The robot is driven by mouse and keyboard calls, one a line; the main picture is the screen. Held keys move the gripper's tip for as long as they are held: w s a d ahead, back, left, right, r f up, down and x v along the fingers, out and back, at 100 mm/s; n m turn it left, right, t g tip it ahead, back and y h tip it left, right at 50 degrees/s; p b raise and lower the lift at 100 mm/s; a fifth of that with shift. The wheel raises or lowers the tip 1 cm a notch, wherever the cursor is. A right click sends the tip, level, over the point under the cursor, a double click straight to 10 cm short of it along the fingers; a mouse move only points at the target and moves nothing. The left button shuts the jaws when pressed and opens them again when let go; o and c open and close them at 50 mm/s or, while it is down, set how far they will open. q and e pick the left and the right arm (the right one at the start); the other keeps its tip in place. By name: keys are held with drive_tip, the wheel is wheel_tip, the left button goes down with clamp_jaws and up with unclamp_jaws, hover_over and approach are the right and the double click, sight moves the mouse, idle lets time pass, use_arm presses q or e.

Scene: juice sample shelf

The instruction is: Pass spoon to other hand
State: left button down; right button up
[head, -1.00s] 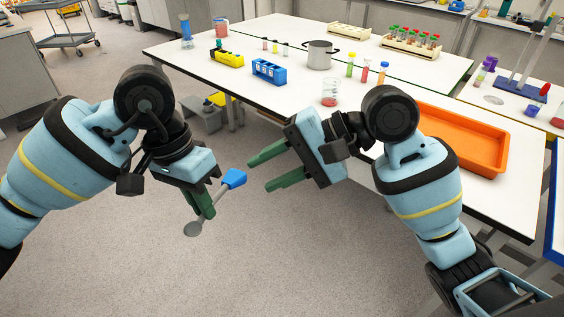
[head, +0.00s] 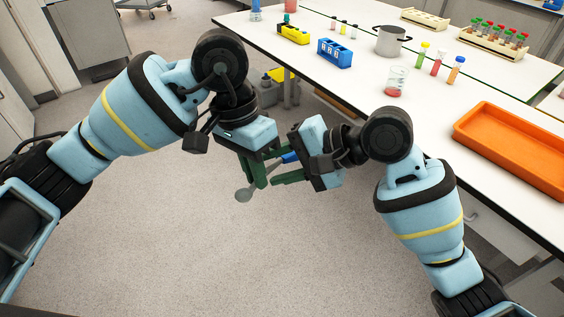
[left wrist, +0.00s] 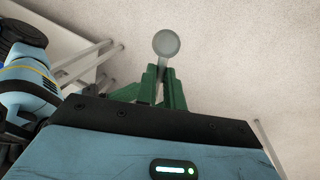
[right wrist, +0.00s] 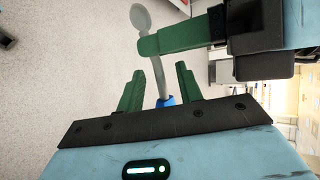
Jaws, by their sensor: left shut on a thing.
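The spoon has a grey bowl (head: 243,195), a thin grey shaft (right wrist: 157,78) and a blue handle end (head: 290,157). My left gripper (head: 257,170) is shut on the shaft and holds the spoon in the air over the floor. In the left wrist view the bowl (left wrist: 166,43) sticks out beyond the green fingers (left wrist: 161,85). My right gripper (right wrist: 158,85) is open, with a finger on each side of the shaft near the blue end (right wrist: 165,101). Both fingers look apart from the spoon. In the head view the right gripper partly hides the blue end.
A white table stands behind and to the right, with an orange tray (head: 462,130), a beaker (head: 396,82), a metal pot (head: 391,41), a blue rack (head: 335,54) and a yellow rack (head: 293,35). Open floor lies below the grippers.

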drive_tip(key=shift+c, duration=0.5)
clamp_jaws()
use_arm(q)
drive_tip(key=c, duration=1.4)
unclamp_jaws()
drive_tip(key=shift+c, duration=0.2)
drive_tip(key=shift+r, duration=0.1)
drive_tip(key=v, duration=1.1)
drive_tip(key=shift+r, duration=0.4)
